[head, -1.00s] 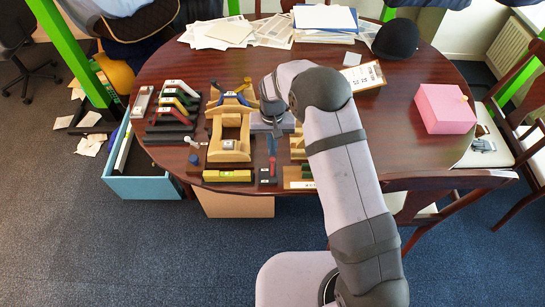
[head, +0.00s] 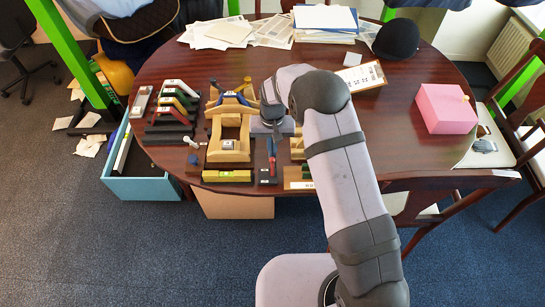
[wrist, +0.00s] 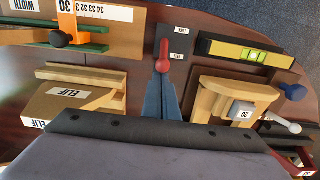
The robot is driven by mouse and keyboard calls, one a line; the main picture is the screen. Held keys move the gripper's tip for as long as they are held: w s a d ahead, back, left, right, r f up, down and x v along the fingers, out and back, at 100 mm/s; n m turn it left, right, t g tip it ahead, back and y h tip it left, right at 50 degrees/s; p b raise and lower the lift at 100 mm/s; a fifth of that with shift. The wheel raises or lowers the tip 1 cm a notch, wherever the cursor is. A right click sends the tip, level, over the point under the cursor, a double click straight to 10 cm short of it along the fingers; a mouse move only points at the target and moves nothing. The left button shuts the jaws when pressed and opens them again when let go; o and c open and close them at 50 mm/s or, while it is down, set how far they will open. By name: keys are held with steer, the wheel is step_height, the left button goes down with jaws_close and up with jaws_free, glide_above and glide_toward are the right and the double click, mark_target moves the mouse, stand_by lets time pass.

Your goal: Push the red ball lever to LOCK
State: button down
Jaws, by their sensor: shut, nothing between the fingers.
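The red ball lever (wrist: 163,56) is on a dark plate (wrist: 176,80) in the wrist view. Its ball end points toward my gripper, beside the lower of two small white labels. The upper label (wrist: 180,30) seems to read LOCK, upside down; the lower one is hard to read. My gripper (wrist: 162,80) is shut and empty, its blue fingertips right at the ball. I cannot tell whether they touch it. In the head view the lever (head: 273,168) is small, at the table's near side, partly hidden by my fingers.
A wooden saddle stand (wrist: 230,98) and a yellow spirit level (wrist: 250,53) are close on the right in the wrist view. A wooden block labelled ELIF (wrist: 75,97) and an orange-and-green gauge (wrist: 68,30) are on the left. A pink box (head: 445,108) stands far right.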

mark_target(272, 164)
steer(key=shift+f, duration=0.25)
steer(key=shift+s, duration=0.2)
stand_by(0.5)
steer(key=shift+s, duration=0.9)
steer(key=shift+s+p, duration=0.55)
steer(key=shift+s, duration=0.45)
steer(key=shift+w, duration=0.25)
steer(key=shift+w, duration=0.4)
